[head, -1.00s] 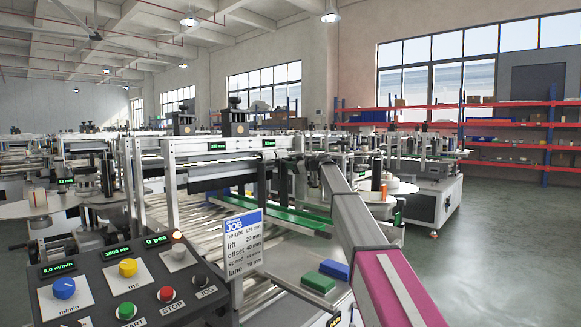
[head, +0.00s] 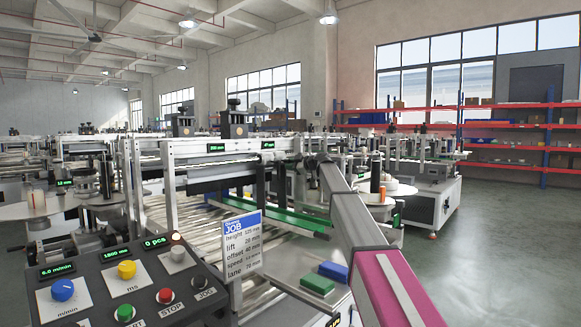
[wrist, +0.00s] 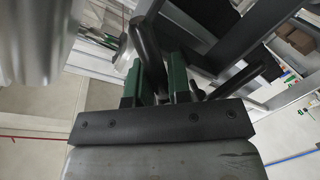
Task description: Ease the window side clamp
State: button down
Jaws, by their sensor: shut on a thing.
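My gripper (wrist: 156,80) shows in the wrist view with its two green fingers closed around a dark, rounded lever or handle (wrist: 148,42), which I take to be the clamp's. The handle runs up and away from between the fingers; its far end is hard to make out. In the head view my arm reaches in from the lower right to the right end of the labeller's upper frame (head: 205,160). There my gripper and the clamp are small and mostly hidden by the wrist. I cannot tell which side is the window side from the label.
A control panel (head: 128,283) with knobs and buttons stands at the front left. A job card (head: 243,243) is beside it. Green and blue blocks (head: 317,284) lie on the machine's deck. Metal frame bars (wrist: 232,40) are close to my gripper's right. Open floor lies at right.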

jog(key=c, duration=1.1)
grip_release()
jog(key=shift+d+r, duration=0.1)
jog(key=v, duration=1)
jog(key=shift+d, duration=0.3)
jog(key=shift+s, duration=0.15)
